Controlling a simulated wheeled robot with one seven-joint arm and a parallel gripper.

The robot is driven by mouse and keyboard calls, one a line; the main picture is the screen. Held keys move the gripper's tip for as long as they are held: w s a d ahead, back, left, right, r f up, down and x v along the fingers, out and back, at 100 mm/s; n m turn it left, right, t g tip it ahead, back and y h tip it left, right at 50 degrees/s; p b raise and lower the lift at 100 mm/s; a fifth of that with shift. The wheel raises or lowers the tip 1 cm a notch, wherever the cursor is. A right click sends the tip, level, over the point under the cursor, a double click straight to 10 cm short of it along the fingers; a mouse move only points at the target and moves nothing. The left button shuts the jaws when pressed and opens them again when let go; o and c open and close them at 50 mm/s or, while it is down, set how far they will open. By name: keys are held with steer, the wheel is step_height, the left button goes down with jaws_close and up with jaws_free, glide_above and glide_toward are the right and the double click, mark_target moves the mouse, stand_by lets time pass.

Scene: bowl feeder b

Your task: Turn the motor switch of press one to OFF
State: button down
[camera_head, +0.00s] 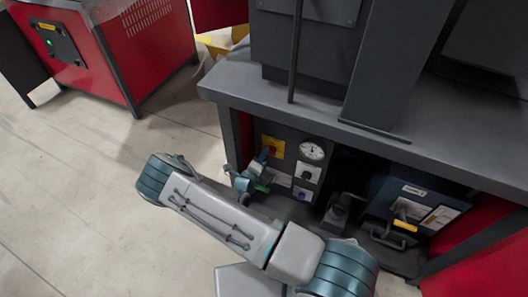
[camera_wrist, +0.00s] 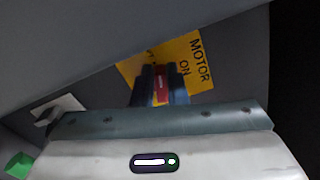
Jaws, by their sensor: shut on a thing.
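The motor switch is a red handle (camera_wrist: 160,86) on a yellow plate (camera_wrist: 204,70) that reads MOTOR and ON. In the head view the yellow plate (camera_head: 277,143) sits at the upper left of a dark control panel under the press table. My gripper (camera_head: 266,154) reaches the plate from the lower left. In the wrist view my gripper (camera_wrist: 160,76) is shut on the red handle, one dark finger on each side. The fingers hide part of the plate, including any OFF marking.
A blue box (camera_head: 405,205) with a yellow handle stands to the right. The grey table edge (camera_head: 300,112) overhangs the panel. Open floor lies left.

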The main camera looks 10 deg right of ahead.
steer(key=shift+f+n+p, duration=0.15)
steer(key=shift+f+n, duration=0.05)
steer(key=shift+n, duration=0.7)
steer(key=shift+f+n+p, duration=0.15)
steer(key=shift+n, duration=0.75)
steer(key=c, duration=1.4)
jaws_free()
steer(key=shift+c, duration=0.2)
steer(key=p+v, duration=0.1)
steer(key=v, duration=1.3)
steer(key=shift+p, duration=0.4)
